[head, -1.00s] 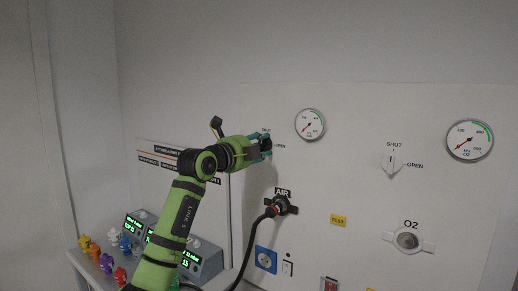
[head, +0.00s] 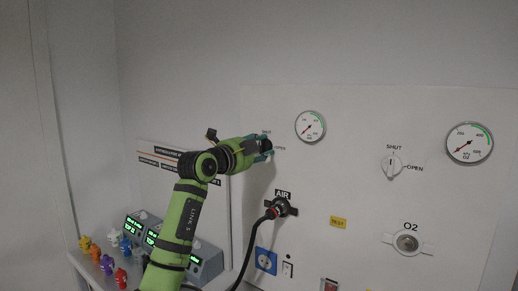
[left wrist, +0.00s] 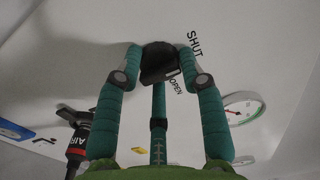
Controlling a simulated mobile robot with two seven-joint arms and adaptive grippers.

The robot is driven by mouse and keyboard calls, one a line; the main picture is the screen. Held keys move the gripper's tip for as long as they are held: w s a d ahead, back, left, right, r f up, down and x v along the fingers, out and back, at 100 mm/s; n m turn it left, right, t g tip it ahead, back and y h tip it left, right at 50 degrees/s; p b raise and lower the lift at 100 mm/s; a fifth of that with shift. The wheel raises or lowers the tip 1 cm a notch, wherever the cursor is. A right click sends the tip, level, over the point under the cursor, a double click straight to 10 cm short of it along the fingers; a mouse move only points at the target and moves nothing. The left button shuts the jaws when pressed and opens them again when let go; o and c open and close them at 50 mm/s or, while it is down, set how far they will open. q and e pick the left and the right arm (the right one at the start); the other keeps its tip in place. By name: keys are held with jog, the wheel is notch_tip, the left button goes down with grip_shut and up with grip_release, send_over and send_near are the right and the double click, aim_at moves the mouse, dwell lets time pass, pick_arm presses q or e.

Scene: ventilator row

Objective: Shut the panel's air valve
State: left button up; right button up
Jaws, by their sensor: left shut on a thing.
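The panel's air valve knob (left wrist: 158,62) is dark and sits between my left gripper's fingers in the left wrist view. A small pale mark on its edge lies near the word OPEN; the word SHUT is further up and right. My left gripper (left wrist: 160,70) is shut on the knob, with green-blue fingers on both sides of it. In the head view, my left gripper (head: 265,149) reaches the panel (head: 340,180) from the left and hides most of the knob. The air gauge (head: 310,126) is just right of it. My right gripper is not in view.
Below the gripper, a black hose plugs into the AIR outlet (head: 281,207). The O2 valve (head: 391,165), O2 gauge (head: 469,143) and O2 outlet (head: 407,243) are to the right. A shelf at lower left holds display units (head: 205,262) and several coloured figures.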

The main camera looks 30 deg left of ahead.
pick_arm(q)
jog(key=shift+d+f, duration=0.15)
jog(key=o, duration=1.1)
jog(key=shift+w, duration=0.1)
jog(key=shift+o, duration=0.2)
jog(key=shift+s, duration=0.35)
jog(key=s+a, duration=0.1)
jog(key=s, duration=1)
jog(key=shift+a, duration=0.3)
